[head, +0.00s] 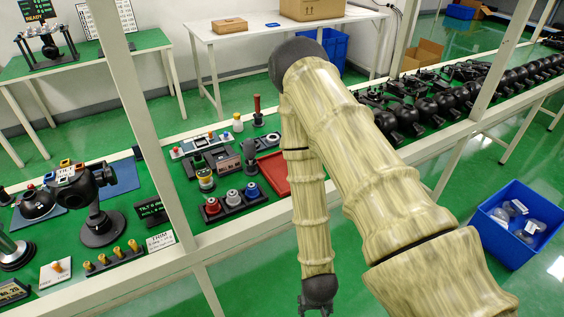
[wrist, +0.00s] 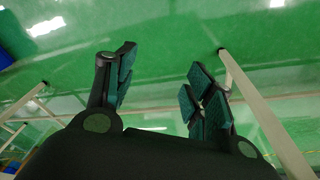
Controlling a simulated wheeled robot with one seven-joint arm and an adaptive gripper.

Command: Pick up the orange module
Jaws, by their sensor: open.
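I cannot tell for certain which thing is the orange module. Orange parts in the head view are a row of small orange-brass pegs (head: 111,254) on a dark strip and an orange knob (head: 57,266) on a white plate, both at the front left of the green bench. My gripper (head: 316,309) hangs low at the bottom edge of the head view, in front of the bench and right of these things. In the wrist view my gripper (wrist: 160,88) has its fingers spread apart with nothing between them, only green floor beyond.
The long bench (head: 180,220) has a pale frame with uprights. It carries a red tray (head: 276,172), a rack with red, grey and blue knobs (head: 232,199) and a row of black gimbal units (head: 430,105). A blue bin (head: 516,222) stands on the floor at right.

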